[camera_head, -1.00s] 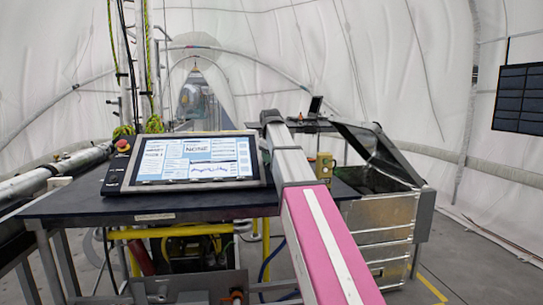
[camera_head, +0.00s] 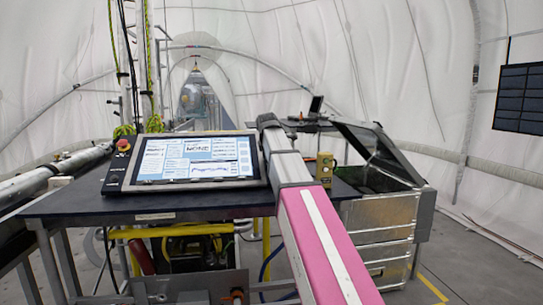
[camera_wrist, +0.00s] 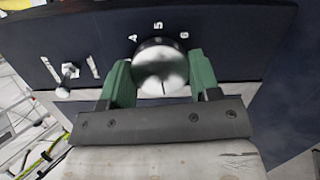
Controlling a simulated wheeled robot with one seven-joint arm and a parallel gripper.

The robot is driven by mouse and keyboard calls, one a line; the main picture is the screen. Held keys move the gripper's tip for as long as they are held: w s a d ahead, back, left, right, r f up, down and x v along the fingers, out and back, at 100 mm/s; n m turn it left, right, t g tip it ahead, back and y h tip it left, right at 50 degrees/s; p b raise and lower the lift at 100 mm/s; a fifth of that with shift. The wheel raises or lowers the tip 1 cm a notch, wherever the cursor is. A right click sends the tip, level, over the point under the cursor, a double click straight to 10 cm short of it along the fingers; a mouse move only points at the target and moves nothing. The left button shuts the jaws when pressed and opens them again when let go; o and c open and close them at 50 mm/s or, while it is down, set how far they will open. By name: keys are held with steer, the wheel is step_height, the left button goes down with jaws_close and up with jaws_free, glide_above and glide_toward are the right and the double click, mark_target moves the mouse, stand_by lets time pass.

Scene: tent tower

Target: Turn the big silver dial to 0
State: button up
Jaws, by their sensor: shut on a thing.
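The big silver dial (camera_wrist: 160,68) is in the wrist view, set in a dark panel (camera_wrist: 235,30). The numbers 4, 5 and 6 show along its far edge; other numbers are not visible. A thin dark line shows on the near side of its face. My gripper (camera_wrist: 161,72) has one green finger on each side of the dial and is shut on it. In the head view my arm reaches forward past the right side of the screen; the dial is not visible there.
A small silver switch (camera_wrist: 69,71) stands left of the dial between white marks. In the head view, a tilted screen (camera_head: 197,160) sits on a dark table (camera_head: 150,205). An open metal case (camera_head: 378,215) is at right, with a small yellowish box (camera_head: 324,166) nearby.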

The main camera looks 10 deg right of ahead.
steer(key=shift+n+t, duration=0.4)
steer(key=shift+n, duration=1.7)
steer(key=o, duration=0.9)
steer(key=shift+s, duration=0.1)
steer(key=v, duration=1)
steer(key=shift+s+a+r, duration=0.1)
steer(key=shift+s+r, duration=0.15)
